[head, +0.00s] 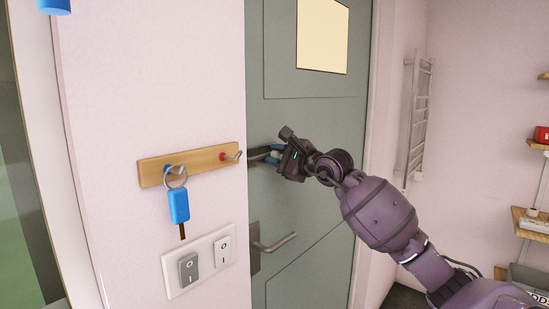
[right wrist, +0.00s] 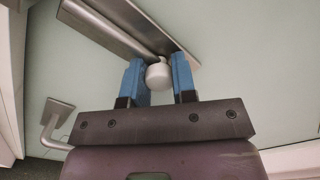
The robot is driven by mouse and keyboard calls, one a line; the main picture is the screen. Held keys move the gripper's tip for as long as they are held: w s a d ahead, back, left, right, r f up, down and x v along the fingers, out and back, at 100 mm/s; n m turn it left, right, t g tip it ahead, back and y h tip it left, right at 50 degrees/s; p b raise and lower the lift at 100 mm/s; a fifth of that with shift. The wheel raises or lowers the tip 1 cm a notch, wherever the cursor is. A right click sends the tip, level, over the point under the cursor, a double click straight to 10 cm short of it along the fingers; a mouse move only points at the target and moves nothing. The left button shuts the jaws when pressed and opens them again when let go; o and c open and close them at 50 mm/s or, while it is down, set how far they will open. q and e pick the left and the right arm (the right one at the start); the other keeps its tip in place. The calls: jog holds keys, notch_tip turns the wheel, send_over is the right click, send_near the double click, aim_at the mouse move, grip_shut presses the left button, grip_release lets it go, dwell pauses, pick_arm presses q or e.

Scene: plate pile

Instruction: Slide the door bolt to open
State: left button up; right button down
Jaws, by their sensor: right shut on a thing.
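The door bolt is a metal bar on a plate that shows in the right wrist view (right wrist: 125,30), with a round pale knob (right wrist: 158,75) at its end. In the head view a short grey part of the bolt (head: 257,157) shows at the left edge of the grey-green door (head: 300,120). My right gripper (head: 274,154) is at the bolt; its two blue fingers (right wrist: 159,78) stand on either side of the knob and are shut on it. The gripper hides most of the bolt in the head view. My left gripper is not in view.
A wooden hook rail (head: 205,162) with a blue key (head: 178,205) hangs on the wall left of the door. Light switches (head: 199,262) are below it. A lever handle (head: 275,243) is under the bolt. A towel rail (head: 415,120) and shelves (head: 531,222) are at right.

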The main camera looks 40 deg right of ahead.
jog(key=c, duration=0.9)
grip_release()
jog(key=shift+s+d, duration=0.1)
jog(key=shift+d, duration=0.15)
jog(key=shift+a, duration=0.1)
jog(key=shift+s, duration=0.3)
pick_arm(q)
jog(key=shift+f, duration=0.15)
pick_arm(e)
jog(key=s, duration=1)
jog(key=shift+d, duration=0.45)
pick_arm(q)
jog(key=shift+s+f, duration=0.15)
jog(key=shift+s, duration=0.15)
pick_arm(e)
jog(key=shift+s, duration=0.1)
